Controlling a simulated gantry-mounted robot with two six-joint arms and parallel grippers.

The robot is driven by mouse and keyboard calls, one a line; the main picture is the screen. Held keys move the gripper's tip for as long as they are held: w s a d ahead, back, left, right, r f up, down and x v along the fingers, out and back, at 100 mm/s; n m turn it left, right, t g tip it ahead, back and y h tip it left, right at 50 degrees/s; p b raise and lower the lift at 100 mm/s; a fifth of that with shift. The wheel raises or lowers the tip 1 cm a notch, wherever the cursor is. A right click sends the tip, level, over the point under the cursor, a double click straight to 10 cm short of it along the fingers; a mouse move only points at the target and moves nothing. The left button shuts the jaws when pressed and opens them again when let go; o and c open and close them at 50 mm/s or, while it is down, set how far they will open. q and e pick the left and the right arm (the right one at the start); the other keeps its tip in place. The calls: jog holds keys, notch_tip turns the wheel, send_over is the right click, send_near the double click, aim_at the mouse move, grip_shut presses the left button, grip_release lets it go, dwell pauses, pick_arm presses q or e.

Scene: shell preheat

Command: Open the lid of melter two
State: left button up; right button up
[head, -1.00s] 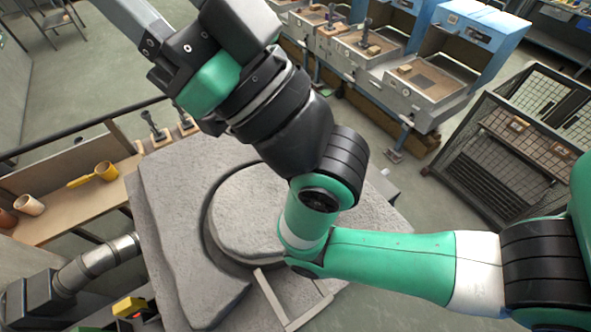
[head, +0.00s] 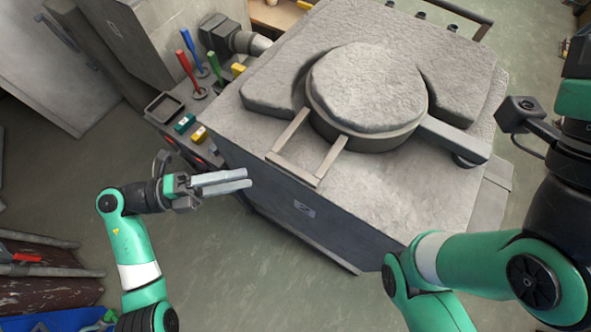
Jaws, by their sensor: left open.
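A grey stone-like melter (head: 420,205) stands at the centre right. Its thick round lid (head: 367,88) lies flat and shut on the round collar. A pale U-shaped handle (head: 292,166) sticks out from the lid toward the lower left. A small plate (head: 304,208) on the melter's front is too small to read. My left gripper (head: 247,180) is open and empty, left of the handle and apart from it, with its fingers pointing right. My right arm is at the right edge. Its wrist shows there, but its fingertips are cut off by the frame.
A side shelf left of the melter holds a black tray (head: 164,107), red (head: 186,70), blue (head: 189,46) and green (head: 215,65) upright handles, and teal and yellow blocks. A dark rack with a red-handled tool (head: 27,257) stands at lower left. The floor before the melter is clear.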

aim_at(286, 171)
pick_arm(q)
jog(key=d, duration=0.3)
jog(key=w+d, duration=0.1)
jog(key=d, duration=0.3)
jog(key=w+d+p, duration=0.1)
jog(key=d, duration=0.3)
jog(key=shift+d+r, duration=0.1)
jog(key=shift+d, duration=0.05)
grip_shut()
dwell(0.9)
